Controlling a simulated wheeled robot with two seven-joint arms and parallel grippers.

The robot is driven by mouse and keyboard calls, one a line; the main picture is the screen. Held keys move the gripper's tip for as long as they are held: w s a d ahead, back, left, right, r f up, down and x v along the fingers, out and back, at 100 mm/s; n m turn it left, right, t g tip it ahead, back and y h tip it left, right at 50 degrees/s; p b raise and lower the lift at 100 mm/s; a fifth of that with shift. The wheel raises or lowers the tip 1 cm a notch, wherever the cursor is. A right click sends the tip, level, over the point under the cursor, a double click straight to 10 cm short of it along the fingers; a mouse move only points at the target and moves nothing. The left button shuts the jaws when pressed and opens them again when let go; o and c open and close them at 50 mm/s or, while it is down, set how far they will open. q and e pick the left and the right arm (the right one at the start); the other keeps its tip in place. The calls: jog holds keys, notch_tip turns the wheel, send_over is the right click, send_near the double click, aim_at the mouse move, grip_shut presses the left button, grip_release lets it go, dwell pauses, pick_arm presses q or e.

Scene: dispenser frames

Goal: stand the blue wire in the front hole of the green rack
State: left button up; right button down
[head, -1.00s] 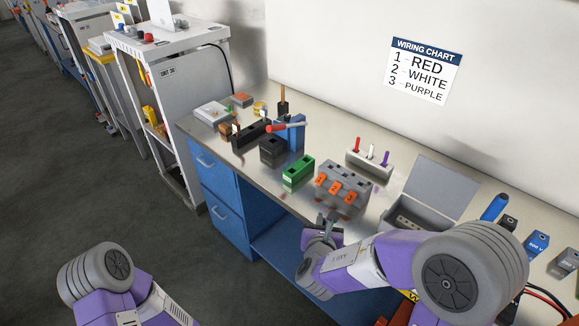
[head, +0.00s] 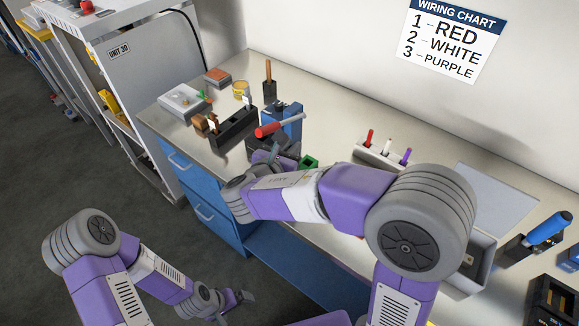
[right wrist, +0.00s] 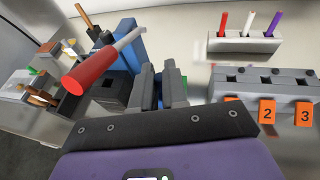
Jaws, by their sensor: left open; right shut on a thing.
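The green rack (head: 308,162) is mostly hidden behind my right arm in the head view. In the right wrist view only a sliver of the green rack (right wrist: 184,83) shows, just behind the right-hand finger. My right gripper (head: 271,152) is above the bench by the rack and the black block; its fingers (right wrist: 159,85) are shut on what seems to be the blue wire (right wrist: 169,66), with only a small blue bit showing. The wire's lower end and the rack's front hole are hidden. My left gripper (head: 243,297) is open and empty, low in front of the bench.
A red-handled tool (head: 270,131) lies across a blue vice (head: 288,122) close to my right gripper. A black block (right wrist: 112,92) stands just left of the fingers. A white holder (right wrist: 240,46) with red, white and purple wires stands behind the grey numbered block (right wrist: 258,88).

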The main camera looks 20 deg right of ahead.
jog(key=shift+w+f+b, duration=0.1)
jog(key=shift+f+b, duration=0.9)
jog(key=shift+f, duration=1.6)
jog(key=shift+f, duration=0.15)
jog(key=c, duration=1.1)
grip_release()
jog(key=shift+c, duration=0.2)
jog(key=shift+s+a+r, duration=0.2)
jog(key=shift+r, duration=0.1)
jog(key=p+v, duration=0.3)
jog(key=v, duration=0.8)
jog(key=shift+s, duration=0.2)
